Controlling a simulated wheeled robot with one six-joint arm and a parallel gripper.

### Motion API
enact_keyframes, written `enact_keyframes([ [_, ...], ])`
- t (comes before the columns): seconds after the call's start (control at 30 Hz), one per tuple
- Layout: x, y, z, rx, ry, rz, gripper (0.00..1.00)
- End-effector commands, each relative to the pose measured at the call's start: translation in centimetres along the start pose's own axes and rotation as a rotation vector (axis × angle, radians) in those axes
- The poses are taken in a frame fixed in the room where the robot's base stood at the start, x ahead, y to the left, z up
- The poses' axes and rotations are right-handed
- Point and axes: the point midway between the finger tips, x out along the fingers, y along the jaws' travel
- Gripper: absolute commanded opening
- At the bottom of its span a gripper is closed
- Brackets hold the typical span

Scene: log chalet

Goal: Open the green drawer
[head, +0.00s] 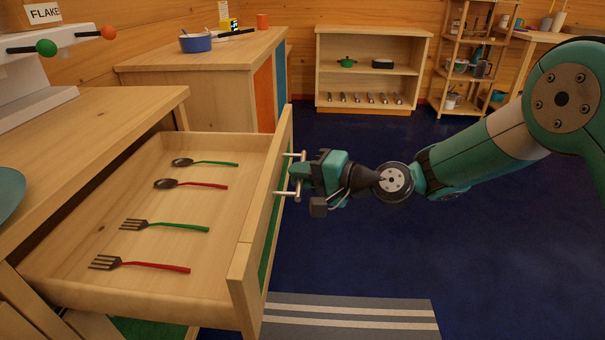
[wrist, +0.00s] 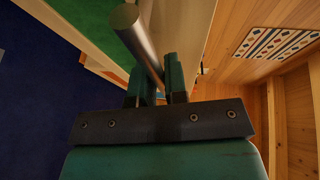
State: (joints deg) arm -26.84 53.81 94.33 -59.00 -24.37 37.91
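The green drawer (head: 235,288) is pulled well out of the wooden counter, with its inside in view. Its outer face is green, seen as a strip in the head view and as a green panel (wrist: 85,22) in the wrist view. Several utensils lie inside: two spoons and two forks with green or red handles. A metal bar handle (wrist: 134,32) is on the drawer front. My gripper (head: 294,173) is at the outer side of the front. In the wrist view its two fingers (wrist: 156,80) are closed around the bar.
The counter top (head: 90,122) overhangs the drawer at the left. A second wooden counter (head: 205,62) with a blue pot (head: 196,43) stands behind. Open blue floor (head: 400,225) lies to the right, with a grey striped rug (head: 350,318) at the front.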

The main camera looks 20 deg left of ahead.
Motion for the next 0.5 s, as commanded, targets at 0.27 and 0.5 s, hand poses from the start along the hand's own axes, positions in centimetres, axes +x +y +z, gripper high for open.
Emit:
enact_keyframes([
  [0.27, -0.04, 0.05, -0.01, 0.001, 0.001, 0.001, 0.36],
  [0.5, -0.14, 0.03, -0.08, 0.001, 0.002, 0.0, 0.36],
])
